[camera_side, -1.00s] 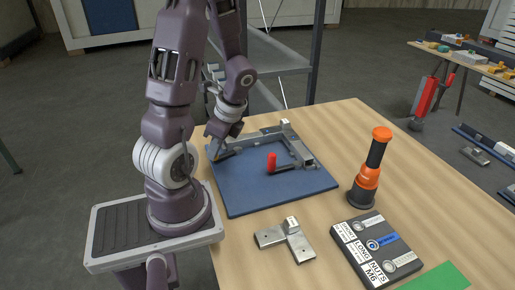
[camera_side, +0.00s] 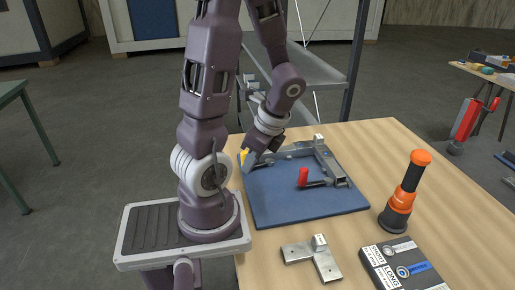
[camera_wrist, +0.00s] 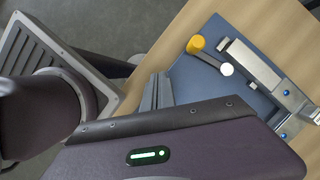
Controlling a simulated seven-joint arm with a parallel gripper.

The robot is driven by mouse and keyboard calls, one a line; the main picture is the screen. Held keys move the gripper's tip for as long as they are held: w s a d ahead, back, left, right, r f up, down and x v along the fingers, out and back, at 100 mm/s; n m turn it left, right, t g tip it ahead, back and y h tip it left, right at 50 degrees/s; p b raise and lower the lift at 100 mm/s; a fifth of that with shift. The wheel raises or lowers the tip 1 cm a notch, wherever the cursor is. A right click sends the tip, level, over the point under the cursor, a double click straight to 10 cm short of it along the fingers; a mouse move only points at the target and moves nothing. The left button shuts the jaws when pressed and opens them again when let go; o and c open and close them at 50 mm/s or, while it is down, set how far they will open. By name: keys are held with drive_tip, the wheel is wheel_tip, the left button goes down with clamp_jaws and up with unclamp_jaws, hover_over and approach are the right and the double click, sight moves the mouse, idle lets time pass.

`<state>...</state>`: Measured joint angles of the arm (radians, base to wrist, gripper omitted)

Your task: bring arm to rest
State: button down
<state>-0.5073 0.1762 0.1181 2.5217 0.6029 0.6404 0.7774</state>
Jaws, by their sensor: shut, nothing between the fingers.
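My gripper (camera_side: 250,161) is low over the left edge of the blue mat (camera_side: 305,208), beside the left end of a grey metal frame (camera_side: 325,158). Its fingers (camera_wrist: 156,92) are shut with nothing between them; in the wrist view they stand over the mat's edge. I cannot tell whether they touch anything. A yellow tip (camera_side: 244,155) shows right by the gripper in the side view; the wrist view shows a yellow knob (camera_wrist: 195,44) on the mat, apart from the fingers. A red-handled clamp (camera_side: 304,178) sits at the frame's right part.
A grey metal bracket (camera_side: 313,258), an orange and black tool (camera_side: 406,190) standing upright and a labelled dark box (camera_side: 403,267) are on the wooden table (camera_side: 440,222) to the right. A grey metal shelf (camera_side: 315,72) stands behind the arm.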

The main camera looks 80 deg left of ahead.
drive_tip(key=w+d+r+n+t+h, duration=0.2)
drive_tip(key=d+r+n+t, duration=0.5)
drive_tip(key=d+r, duration=0.8)
drive_tip(key=w+d+t, duration=0.1)
drive_tip(key=d+t, duration=0.1)
drive_tip(key=d, duration=0.1)
drive_tip(key=shift+w+r+n+h, duration=0.15)
drive_tip(key=shift+w+n+h, duration=0.25)
idle(1.0)
